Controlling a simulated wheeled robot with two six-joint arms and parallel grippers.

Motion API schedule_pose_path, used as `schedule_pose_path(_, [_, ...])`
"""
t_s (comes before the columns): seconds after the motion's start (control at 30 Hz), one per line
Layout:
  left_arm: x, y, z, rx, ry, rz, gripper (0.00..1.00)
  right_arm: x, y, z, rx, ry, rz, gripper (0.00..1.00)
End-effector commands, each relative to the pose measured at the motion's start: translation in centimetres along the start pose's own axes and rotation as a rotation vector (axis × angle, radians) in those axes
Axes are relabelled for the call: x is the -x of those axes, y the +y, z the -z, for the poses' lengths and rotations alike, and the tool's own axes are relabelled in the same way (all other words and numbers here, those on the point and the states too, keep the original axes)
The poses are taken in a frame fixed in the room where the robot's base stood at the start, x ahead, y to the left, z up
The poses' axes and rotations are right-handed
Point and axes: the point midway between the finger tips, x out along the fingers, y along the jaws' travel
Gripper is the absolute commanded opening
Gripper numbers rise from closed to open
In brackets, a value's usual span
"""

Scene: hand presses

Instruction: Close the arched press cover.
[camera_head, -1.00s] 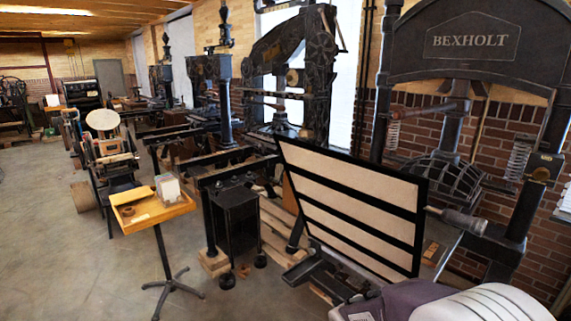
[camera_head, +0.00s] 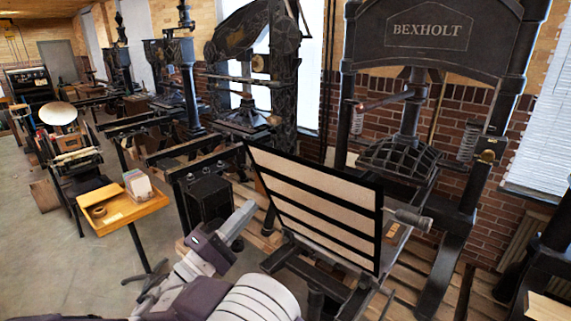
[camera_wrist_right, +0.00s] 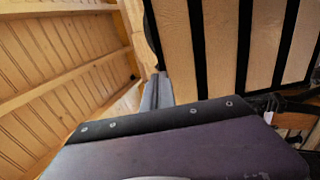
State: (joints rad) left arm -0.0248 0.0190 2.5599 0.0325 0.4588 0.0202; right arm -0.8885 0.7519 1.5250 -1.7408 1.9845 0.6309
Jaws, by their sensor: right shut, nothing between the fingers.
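The arched press (camera_head: 430,30) marked BEXHOLT stands right of centre in the head view. Its cover (camera_head: 300,190), a black frame with pale panels and dark bars, stands raised and tilted at the front of the press. My right gripper (camera_head: 250,211) is shut and empty, just left of the cover's lower left side, with a visible gap in the head view. In the right wrist view its fingers (camera_wrist_right: 156,92) point up the picture, and the pale cover (camera_wrist_right: 240,40) fills the upper right. Whether they touch it is not clear. My left gripper is not in view.
A small wooden stand (camera_head: 120,215) with a box on it is to the left. Other dark presses (camera_head: 255,70) line the wall behind. Pallet boards lie under the BEXHOLT press. Open concrete floor (camera_head: 40,260) is at the lower left.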

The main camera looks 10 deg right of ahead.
Motion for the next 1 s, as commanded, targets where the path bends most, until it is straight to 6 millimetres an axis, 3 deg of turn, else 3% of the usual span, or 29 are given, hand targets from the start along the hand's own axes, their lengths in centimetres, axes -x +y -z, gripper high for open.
schedule_pose_path(0.17, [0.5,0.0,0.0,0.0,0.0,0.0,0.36,-1.1,0.1,-0.1,0.003,-0.003,0.001,0.0])
schedule_pose_path(0.7, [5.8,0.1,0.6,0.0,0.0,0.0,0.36,-12.1,0.3,-0.2,0.007,-0.004,0.004,0.0])
schedule_pose_path(1.0, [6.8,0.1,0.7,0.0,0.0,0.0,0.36,-14.2,-0.2,-0.1,0.006,-0.002,0.004,0.0])
